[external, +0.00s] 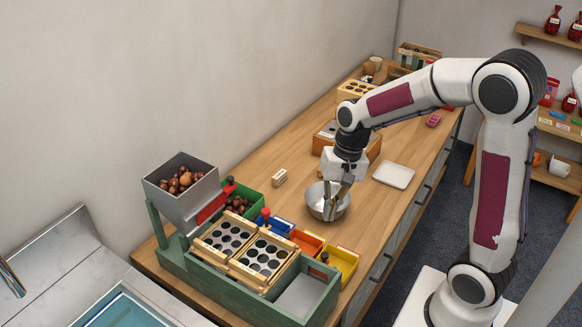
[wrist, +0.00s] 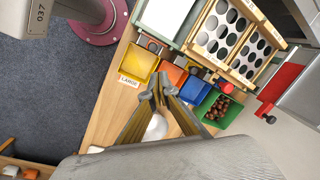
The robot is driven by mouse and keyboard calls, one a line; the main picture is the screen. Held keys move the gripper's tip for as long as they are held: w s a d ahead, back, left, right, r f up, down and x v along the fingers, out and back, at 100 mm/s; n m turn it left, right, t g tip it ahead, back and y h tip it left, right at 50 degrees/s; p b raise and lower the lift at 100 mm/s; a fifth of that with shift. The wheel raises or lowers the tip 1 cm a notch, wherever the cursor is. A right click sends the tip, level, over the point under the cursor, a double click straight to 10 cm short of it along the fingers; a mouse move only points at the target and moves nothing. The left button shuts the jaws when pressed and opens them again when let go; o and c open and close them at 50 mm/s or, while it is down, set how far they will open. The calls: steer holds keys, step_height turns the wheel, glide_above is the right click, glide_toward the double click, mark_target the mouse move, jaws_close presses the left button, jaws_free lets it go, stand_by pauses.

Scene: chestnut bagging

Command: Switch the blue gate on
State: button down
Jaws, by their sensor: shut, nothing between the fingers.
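The sorting machine (external: 215,278) has a green frame and stands at the front of the bench. A red knob (external: 265,213) stands at the blue bin (external: 287,224); I cannot tell the gate's setting from it. In the wrist view the blue bin (wrist: 204,92) lies just beyond my fingertips, with a red knob (wrist: 225,87) at its machine side. My gripper (external: 331,211) is shut and empty, pointing down over the metal bowl (external: 313,196), to the right of the blue bin. In the wrist view my gripper (wrist: 159,84) has its fingertips together.
A green bin (external: 252,199) with chestnuts, an orange bin (external: 306,242) and a yellow bin (external: 346,262) flank the blue one. A grey hopper (external: 160,188) holds chestnuts above. Another red knob (external: 229,183) is near the green bin. A white tray (external: 394,174) lies right.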

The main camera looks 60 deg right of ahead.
steer(key=w+d+f+m+t, duration=0.1)
steer(key=w+f+m, duration=0.1)
steer(key=w+m, duration=0.5)
steer(key=w+d+f+m+t+y, duration=0.1)
steer(key=w+d+f+m, duration=0.1)
steer(key=w+m, duration=0.6)
steer(key=shift+w+f+m, duration=0.25)
steer(key=shift+f+m, duration=0.55)
steer(key=shift+m, duration=0.3)
steer(key=shift+f, duration=0.1)
steer(key=x, duration=1)
steer(key=shift+w+a+r, duration=0.5)
steer(key=shift+a+r, duration=0.1)
steer(key=shift+r, duration=0.15)
steer(key=shift+w+a+r, duration=0.55)
steer(key=shift+a+r, duration=0.05)
steer(key=shift+r, duration=0.15)
